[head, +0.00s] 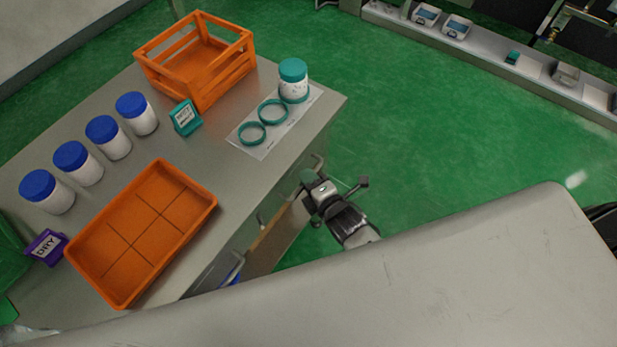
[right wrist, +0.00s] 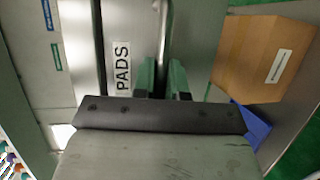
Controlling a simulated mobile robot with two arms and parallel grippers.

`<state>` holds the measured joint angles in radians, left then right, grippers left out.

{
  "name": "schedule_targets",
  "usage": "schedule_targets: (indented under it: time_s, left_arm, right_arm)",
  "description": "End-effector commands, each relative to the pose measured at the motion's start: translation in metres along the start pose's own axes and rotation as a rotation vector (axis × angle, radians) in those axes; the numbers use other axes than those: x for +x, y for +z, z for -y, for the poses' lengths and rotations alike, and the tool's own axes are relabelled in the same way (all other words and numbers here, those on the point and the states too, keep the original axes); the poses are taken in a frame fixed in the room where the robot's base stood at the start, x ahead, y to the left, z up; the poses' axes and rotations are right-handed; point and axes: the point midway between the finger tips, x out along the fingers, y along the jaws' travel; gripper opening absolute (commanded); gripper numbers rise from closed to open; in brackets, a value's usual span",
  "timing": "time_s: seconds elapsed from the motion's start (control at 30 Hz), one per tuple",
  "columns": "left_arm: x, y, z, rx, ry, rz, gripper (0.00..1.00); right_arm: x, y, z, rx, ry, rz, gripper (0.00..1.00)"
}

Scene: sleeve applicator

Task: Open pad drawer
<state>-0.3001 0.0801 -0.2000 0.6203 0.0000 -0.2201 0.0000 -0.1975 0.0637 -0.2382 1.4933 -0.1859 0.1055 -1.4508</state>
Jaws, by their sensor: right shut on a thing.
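The pad drawer shows in the right wrist view as a grey front with a white PADS label (right wrist: 121,66). A slim metal bar handle (right wrist: 163,35) runs beside the label, and in the head view a handle (head: 319,161) shows at the cabinet's edge. My right gripper (head: 309,179) is at this side of the cabinet. In the right wrist view its green fingers (right wrist: 164,78) are shut on the handle, one on each side. I cannot tell any gap between drawer front and cabinet. My left gripper is in neither view.
The worktop (head: 225,185) holds an orange crate (head: 195,60), an orange tray (head: 140,230), several blue-lidded jars, and a teal-lidded jar (head: 293,80) on a white sheet. A cardboard box (right wrist: 265,60) and blue bin (right wrist: 250,125) sit below. Green floor lies clear beyond.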

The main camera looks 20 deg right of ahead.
Motion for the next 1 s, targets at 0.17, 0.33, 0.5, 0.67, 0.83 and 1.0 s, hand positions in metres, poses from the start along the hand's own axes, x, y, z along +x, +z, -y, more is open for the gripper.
schedule_targets:
  time_s: [0.17,0.33,0.5,0.67,0.83,1.0]
  left_arm:
    - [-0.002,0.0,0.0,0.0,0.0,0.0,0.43]
    - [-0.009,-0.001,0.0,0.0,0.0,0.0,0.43]
    - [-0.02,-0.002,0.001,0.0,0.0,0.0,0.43]
    - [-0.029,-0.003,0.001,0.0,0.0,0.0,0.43]
    - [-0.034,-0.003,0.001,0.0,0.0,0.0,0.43]
    - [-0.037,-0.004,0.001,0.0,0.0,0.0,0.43]
  right_arm:
    - [-0.005,0.002,0.001,0.0,-0.002,0.0,0.0]
    - [-0.024,0.01,0.004,-0.001,-0.005,0.001,0.0]
    - [-0.059,0.024,0.011,-0.002,-0.007,0.0,0.0]
    - [-0.099,0.04,0.02,-0.001,-0.009,0.0,0.0]
    - [-0.142,0.058,0.03,-0.002,-0.008,0.0,0.0]
    - [-0.181,0.074,0.039,-0.001,-0.007,0.0,0.0]
